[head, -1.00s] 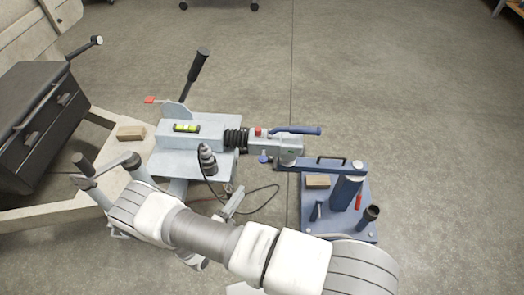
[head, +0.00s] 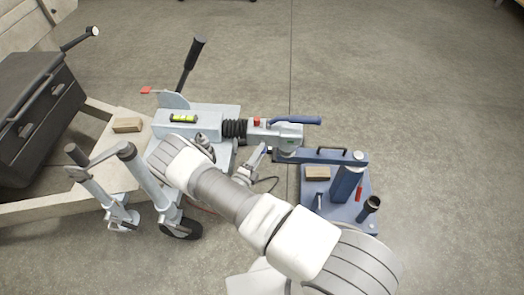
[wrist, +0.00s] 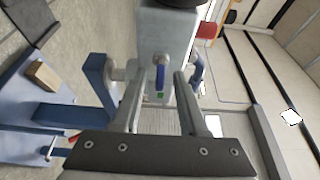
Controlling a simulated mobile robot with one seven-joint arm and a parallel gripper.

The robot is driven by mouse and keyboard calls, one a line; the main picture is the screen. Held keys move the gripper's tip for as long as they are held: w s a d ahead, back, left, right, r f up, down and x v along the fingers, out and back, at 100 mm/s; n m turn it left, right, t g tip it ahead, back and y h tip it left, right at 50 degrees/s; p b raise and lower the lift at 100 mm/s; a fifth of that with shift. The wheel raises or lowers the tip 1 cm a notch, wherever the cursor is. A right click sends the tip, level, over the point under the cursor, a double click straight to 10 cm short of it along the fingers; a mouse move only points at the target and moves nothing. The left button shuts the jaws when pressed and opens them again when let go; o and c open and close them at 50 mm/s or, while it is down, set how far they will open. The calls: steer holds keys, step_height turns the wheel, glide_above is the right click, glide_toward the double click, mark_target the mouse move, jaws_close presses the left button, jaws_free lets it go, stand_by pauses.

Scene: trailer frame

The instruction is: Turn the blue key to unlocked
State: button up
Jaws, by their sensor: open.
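The blue key (wrist: 160,74) shows in the wrist view on the grey coupler housing (wrist: 168,35), with a small green mark (wrist: 160,95) close by it. My gripper (wrist: 157,80) is open, with one finger on each side of the key in that view. I cannot tell whether either finger touches it. In the head view my gripper (head: 257,157) is beside the front of the coupler (head: 275,134), just below it in the picture. The key is not clear there, as my gripper is in front of that spot.
The blue lever (head: 297,121) and a red button (head: 256,121) are on the coupler. A blue stand (head: 335,208) with a wooden block (head: 317,173) is to the right. The jack wheel (head: 182,229) and black toolbox (head: 40,120) are left. The floor beyond is clear.

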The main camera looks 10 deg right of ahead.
steer(key=shift+x, duration=0.9)
steer(key=shift+c, duration=0.3)
jaws_close()
